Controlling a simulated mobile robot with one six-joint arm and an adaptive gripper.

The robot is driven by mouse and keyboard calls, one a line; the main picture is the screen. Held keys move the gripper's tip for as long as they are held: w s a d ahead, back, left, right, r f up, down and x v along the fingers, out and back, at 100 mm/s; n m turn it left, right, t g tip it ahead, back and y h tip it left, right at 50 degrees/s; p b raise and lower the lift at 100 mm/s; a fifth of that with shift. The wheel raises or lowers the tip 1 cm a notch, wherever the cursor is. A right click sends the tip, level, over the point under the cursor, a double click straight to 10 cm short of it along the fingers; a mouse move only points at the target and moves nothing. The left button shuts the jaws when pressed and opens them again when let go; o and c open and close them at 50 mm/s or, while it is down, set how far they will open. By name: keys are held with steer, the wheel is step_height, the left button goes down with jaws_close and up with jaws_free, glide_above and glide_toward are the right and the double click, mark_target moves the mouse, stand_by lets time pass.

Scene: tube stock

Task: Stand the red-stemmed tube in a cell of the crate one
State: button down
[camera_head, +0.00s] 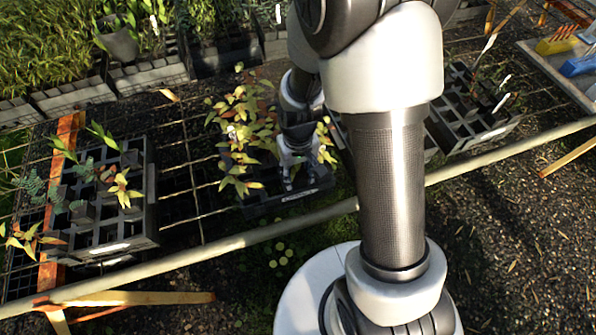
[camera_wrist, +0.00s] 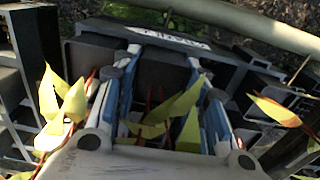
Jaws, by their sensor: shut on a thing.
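My gripper (camera_head: 289,178) points down into the middle black crate (camera_head: 262,208), among yellow-green leaves. It also shows in the wrist view (camera_wrist: 163,72), with its blue-and-white fingers on both sides of a dark tube (camera_wrist: 163,68). It is shut on that tube. A red stem with yellow-green leaves (camera_wrist: 184,103) rises between the fingers. The tube's lower part is hidden in or behind the crate, so I cannot tell how deep it sits. The crate's front wall bears a white label (camera_head: 300,195), too small to read; I cannot tell which crate is one.
Another black crate (camera_head: 150,215) with empty cells and some plants stands at the left. A third crate (camera_head: 495,128) stands at the right, partly behind my arm. A pale rail (camera_head: 240,240) runs along the bench front. A tray with tools (camera_head: 572,72) lies at the upper right.

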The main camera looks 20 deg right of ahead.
steer(key=shift+f, duration=0.25)
stand_by(0.3)
steer(key=c, duration=0.9)
jaws_free()
steer(key=shift+r, duration=0.1)
step_height(320, 180, up, 12)
steer(key=shift+f, duration=0.1)
steer(key=s+r+t, duration=0.1)
steer(key=s+r, duration=0.4)
steer(key=s+r+t, duration=0.2)
steer(key=s+r, duration=0.2)
steer(key=s, duration=0.1)
steer(key=s+r+t, duration=0.1)
steer(key=s+r, duration=0.4)
steer(key=shift+r+t, duration=0.3)
steer(key=shift+r, duration=0.05)
